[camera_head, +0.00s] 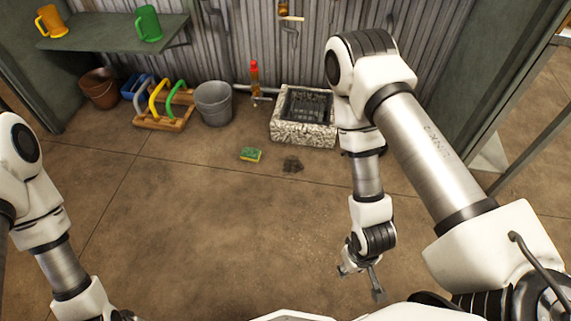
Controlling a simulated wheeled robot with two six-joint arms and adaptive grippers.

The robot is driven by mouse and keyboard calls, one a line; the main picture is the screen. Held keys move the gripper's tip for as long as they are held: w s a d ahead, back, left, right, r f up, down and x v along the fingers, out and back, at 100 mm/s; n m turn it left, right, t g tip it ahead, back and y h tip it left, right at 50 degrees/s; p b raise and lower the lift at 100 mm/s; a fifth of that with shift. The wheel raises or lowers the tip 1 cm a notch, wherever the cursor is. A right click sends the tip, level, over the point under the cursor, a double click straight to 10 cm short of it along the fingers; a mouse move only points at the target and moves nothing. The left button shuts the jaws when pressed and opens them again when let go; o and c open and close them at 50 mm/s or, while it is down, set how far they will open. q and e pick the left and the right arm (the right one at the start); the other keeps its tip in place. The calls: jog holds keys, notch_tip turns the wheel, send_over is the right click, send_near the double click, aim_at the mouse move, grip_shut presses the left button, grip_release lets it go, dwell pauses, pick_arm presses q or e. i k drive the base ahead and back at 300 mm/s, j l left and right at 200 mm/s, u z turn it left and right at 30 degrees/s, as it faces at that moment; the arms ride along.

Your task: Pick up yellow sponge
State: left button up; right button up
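The yellow sponge (250,154) is small, with a green top and a yellow edge showing. It lies flat on the brown floor, in front of the grey bucket and the stone basin. My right gripper (359,281) hangs low at the lower right, well apart from the sponge and nearer to me. Its fingers look spread, with nothing between them. My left arm comes in at the lower left, and its gripper is cut off by the bottom edge of the view.
A grey bucket (213,103), a stone basin (303,132) and a wooden caddy (165,120) with coloured handles stand along the corrugated wall. A brown pot (99,88) stands left. A shelf (110,34) holds two mugs.

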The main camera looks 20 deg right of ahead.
aim_at(249, 155)
jog(key=i+j+z, duration=0.1)
jog(key=i, duration=0.35)
jog(key=i+j+z, duration=0.15)
jog(key=i, duration=0.35)
jog(key=i+j+z, duration=0.1)
jog(key=i+j, duration=0.3)
jog(key=i+j+z, duration=0.1)
jog(key=i+j, duration=0.2)
jog(key=i, duration=0.2)
